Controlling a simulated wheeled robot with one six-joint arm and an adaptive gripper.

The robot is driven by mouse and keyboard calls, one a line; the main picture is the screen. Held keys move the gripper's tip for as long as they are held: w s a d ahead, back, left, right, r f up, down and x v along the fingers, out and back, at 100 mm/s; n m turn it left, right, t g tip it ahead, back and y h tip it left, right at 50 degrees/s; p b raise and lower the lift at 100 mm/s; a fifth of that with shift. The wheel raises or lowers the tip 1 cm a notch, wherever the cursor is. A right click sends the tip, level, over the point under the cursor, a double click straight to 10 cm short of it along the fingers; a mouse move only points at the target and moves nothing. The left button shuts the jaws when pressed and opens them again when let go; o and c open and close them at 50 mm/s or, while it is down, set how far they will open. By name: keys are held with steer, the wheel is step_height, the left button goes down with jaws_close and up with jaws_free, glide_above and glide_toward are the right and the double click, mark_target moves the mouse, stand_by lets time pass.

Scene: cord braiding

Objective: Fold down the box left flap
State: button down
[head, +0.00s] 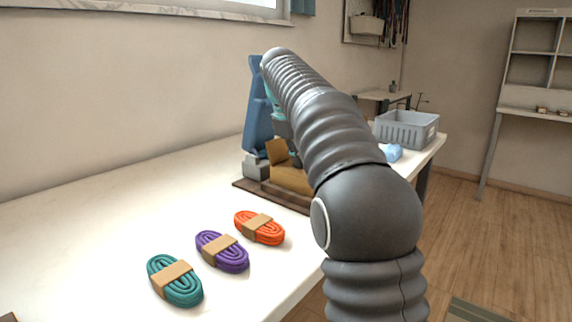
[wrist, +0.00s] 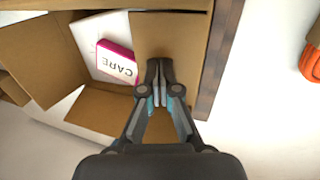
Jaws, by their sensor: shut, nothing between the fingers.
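The open cardboard box (head: 290,178) stands on the table, partly hidden by my arm in the head view. One flap (head: 277,151) stands up there. In the wrist view, one flap (wrist: 40,55) spreads out at the left and another (wrist: 100,108) lies at the lower side. A broad cardboard panel (wrist: 170,32) lies under my fingertips; I cannot tell whether they touch it. I cannot tell which flap is the left one. My gripper (wrist: 160,68) is shut and empty. In the box are white paper (wrist: 85,35) and a pink-edged card (wrist: 117,62) reading "CARE".
The box rests on a dark brown board (wrist: 222,50). A blue upright stand (head: 257,110) is behind it. Teal (head: 175,281), purple (head: 222,252) and orange (head: 259,228) cord bundles lie in front. A grey bin (head: 406,130) and blue item (head: 393,152) are at the far right.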

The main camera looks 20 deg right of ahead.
steer(key=shift+r, duration=0.1)
steer(key=shift+w+r, duration=0.1)
steer(key=shift+r, duration=3.85)
